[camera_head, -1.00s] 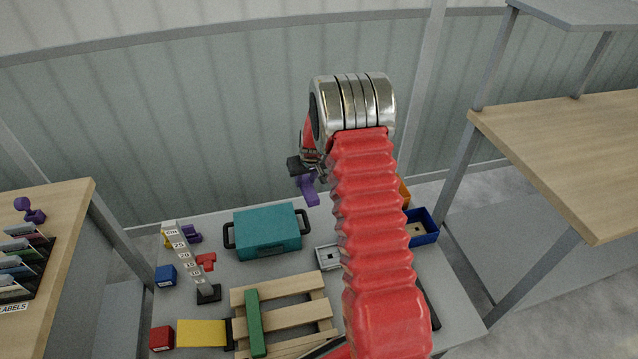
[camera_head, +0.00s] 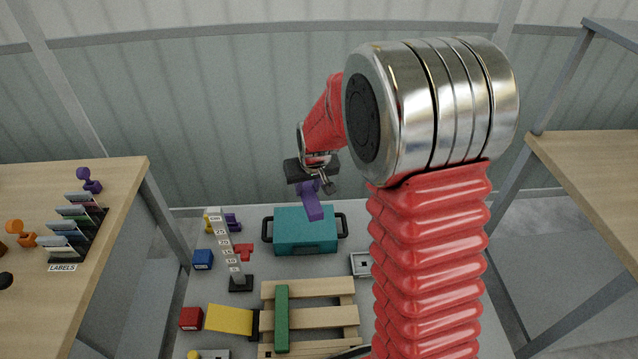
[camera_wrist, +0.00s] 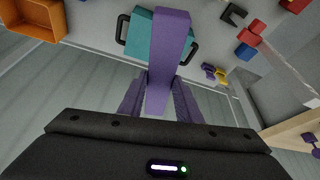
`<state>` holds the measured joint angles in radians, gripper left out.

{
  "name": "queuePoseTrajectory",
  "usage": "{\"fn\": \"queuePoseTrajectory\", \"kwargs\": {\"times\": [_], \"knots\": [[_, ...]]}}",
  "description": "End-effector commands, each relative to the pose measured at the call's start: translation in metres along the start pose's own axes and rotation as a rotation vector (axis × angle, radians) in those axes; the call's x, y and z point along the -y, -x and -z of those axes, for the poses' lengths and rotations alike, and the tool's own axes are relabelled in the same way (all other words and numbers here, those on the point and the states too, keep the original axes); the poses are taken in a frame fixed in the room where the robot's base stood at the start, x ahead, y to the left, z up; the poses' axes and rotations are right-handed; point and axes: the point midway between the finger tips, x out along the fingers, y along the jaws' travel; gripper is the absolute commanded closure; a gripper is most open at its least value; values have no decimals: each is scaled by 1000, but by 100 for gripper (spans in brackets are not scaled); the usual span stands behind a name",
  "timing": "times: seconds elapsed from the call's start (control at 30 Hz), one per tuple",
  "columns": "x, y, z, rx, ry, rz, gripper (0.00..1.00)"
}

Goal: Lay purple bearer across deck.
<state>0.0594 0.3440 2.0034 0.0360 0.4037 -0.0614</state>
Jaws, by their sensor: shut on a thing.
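My gripper (camera_head: 311,187) is shut on the purple bearer (camera_head: 314,207) and holds it in the air, above the back of the table near the teal case. In the wrist view the bearer (camera_wrist: 169,45) sticks out from between my purple fingers (camera_wrist: 157,97), with the teal case behind it. The slatted wooden deck (camera_head: 335,316) lies at the front of the table, well apart from the bearer. A green bearer (camera_head: 282,318) lies across its slats toward the left side.
The teal case (camera_head: 305,231) stands behind the deck. An upright numbered scale (camera_head: 225,245), a blue block (camera_head: 203,260), a red block (camera_head: 191,318) and a yellow block (camera_head: 229,320) stand left of the deck. A label rack (camera_head: 77,228) is on the left bench.

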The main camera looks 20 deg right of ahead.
Motion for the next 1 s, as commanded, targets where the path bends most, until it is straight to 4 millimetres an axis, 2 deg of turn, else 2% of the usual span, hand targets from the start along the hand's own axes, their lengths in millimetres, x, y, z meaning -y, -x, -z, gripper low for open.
{"fn": "queuePoseTrajectory", "kwargs": {"times": [0.1,0.3,1.0], "knots": [[16,17,-10,-3,15,5,94],[29,30,-22,-2,26,8,94],[30,32,-23,-2,27,9,94]]}}
